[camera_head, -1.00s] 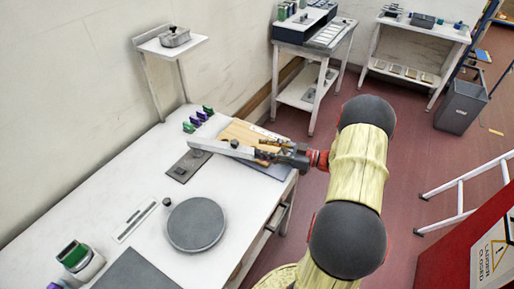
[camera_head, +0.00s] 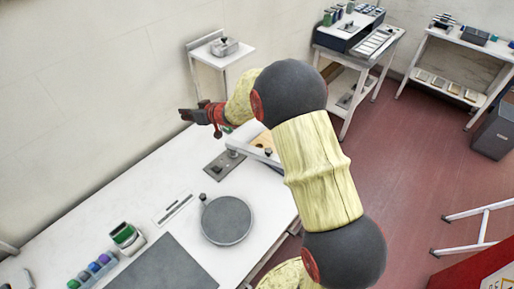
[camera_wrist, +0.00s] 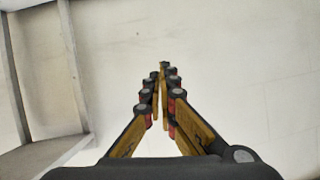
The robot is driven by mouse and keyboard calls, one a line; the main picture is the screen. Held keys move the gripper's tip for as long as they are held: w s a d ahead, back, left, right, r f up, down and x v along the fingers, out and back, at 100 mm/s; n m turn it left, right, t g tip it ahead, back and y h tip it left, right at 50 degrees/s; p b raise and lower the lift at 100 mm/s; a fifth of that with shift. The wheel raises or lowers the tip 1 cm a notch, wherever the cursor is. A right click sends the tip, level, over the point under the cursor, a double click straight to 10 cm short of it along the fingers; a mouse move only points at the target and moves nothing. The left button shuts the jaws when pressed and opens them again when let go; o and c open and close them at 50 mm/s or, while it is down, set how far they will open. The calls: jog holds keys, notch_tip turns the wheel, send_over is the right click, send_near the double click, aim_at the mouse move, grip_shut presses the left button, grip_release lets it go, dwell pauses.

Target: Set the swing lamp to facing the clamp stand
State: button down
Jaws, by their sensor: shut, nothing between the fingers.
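The swing lamp appears to be the long white bar (camera_head: 249,152) in the head view. It is raised above a dark grey plate (camera_head: 222,167) on the white table and points to the right, over a wooden board (camera_head: 262,141). My arm hides its right end. I cannot clearly make out the clamp stand; my arm covers part of that area. My gripper (camera_head: 184,115) is shut and empty, up and left of the lamp near the wall, apart from it. In the wrist view my closed fingers (camera_wrist: 163,72) point at bare wall.
A small white shelf (camera_head: 222,54) holding a metal box stands behind my gripper. The table's left middle is clear.

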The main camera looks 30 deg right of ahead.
jog(key=s+d+f+m+g+h+p, duration=0.1)
jog(key=s+d+f+m+g+h, duration=0.35)
jog(key=s+m, duration=0.6)
jog(key=s+d+f+m+g+h+p, duration=0.1)
jog(key=s+d+m+g+h, duration=0.6)
jog(key=s+m, duration=0.35)
send_near(256, 151)
jog(key=s+d+f, duration=0.1)
jog(key=s+f, duration=0.4)
jog(key=shift+w+d+m+y, duration=0.15)
jog(key=shift+d+m+y, duration=0.3)
jog(key=shift+d, duration=0.45)
jog(key=shift+r, duration=0.1)
